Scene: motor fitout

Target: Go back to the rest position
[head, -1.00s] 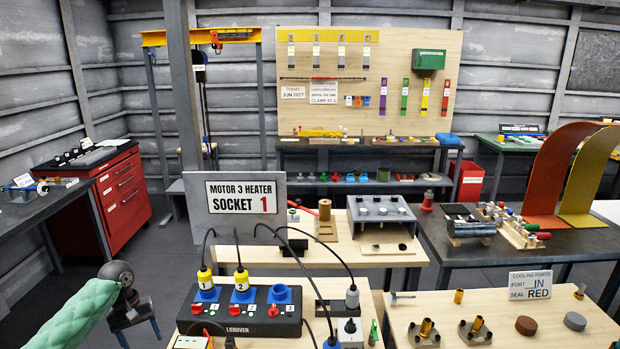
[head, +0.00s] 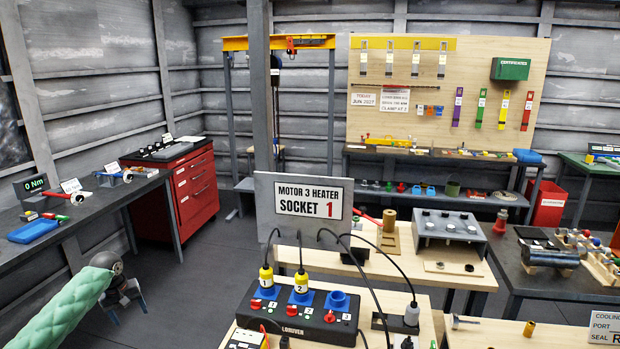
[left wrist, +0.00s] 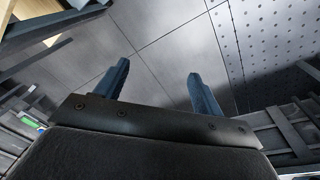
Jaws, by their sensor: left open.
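My left arm, in a pale green sleeve, comes in from the lower left of the head view. My left gripper (head: 126,302) hangs over the floor, left of the socket table, apart from everything. In the left wrist view its two blue-grey fingers (left wrist: 158,85) are spread with nothing between them, and grey floor tiles show beyond. My right gripper is in neither view. The black socket box (head: 300,314) stands on the near wooden table, with yellow plugs in sockets 1 and 2. The sign (head: 304,203) behind it reads "MOTOR 3 HEATER SOCKET 1".
A dark bench (head: 90,206) with a torque display runs along the left, ending near a red drawer cabinet (head: 190,190). A grey fixture (head: 447,226) stands on the middle table. A tool board (head: 440,95) is at the back. Open floor (head: 190,270) lies between bench and tables.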

